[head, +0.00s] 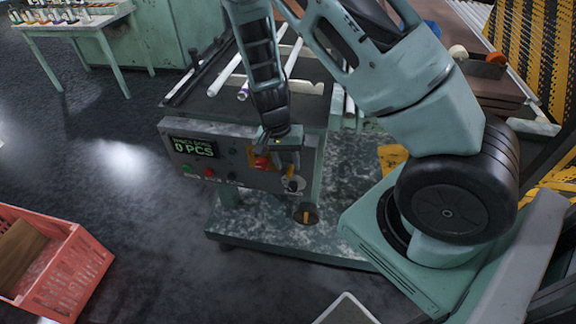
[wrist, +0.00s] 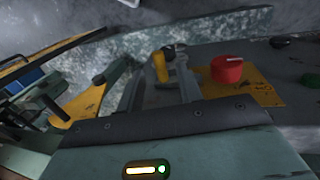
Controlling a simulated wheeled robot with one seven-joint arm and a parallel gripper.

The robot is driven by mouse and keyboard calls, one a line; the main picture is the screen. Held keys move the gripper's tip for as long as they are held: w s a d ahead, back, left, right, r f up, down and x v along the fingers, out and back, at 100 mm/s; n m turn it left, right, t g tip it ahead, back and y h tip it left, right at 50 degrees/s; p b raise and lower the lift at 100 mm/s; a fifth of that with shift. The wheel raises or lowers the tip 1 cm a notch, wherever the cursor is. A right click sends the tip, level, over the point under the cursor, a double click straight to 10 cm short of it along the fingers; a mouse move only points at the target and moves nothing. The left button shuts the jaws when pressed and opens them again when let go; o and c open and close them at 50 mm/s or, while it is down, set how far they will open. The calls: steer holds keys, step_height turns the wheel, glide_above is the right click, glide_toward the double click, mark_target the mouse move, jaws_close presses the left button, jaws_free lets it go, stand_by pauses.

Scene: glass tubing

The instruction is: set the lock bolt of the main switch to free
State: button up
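The main switch is a red rotary knob (head: 261,162) on a yellow plate, on the front panel of a green machine; it also shows in the wrist view (wrist: 228,70). Right of it in the head view is a small fitting with a yellow part (head: 291,186), seemingly the lock bolt. In the wrist view the yellow part (wrist: 160,68) has grey metal beside it. My gripper (head: 287,168) points down at the panel, right by the switch. Its fingers (wrist: 160,82) are apart, with the yellow part showing between them. I cannot tell whether they touch it. Its setting is unclear.
The panel has a display (head: 194,147) reading 0 PCS and green, red and black buttons. A dark round cup (head: 306,213) with something orange stands on the ledge below. A red crate (head: 75,265) is at lower left. Glass tubes (head: 230,70) lie on the machine top.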

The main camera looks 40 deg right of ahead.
mark_target(302, 168)
steer(key=shift+s+d+f, duration=0.1)
steer(key=shift+s+f, duration=0.05)
steer(key=shift+f, duration=0.9)
jaws_close()
steer(key=shift+s+d+b, duration=0.35)
steer(key=shift+s+d, duration=0.9)
steer(key=shift+s, duration=0.3)
jaws_free()
steer(key=shift+r, duration=0.1)
step_height(302, 168, up, 17)
steer(key=w+a+p, duration=0.1)
steer(key=w+a, duration=0.1)
steer(key=shift+w, duration=0.35)
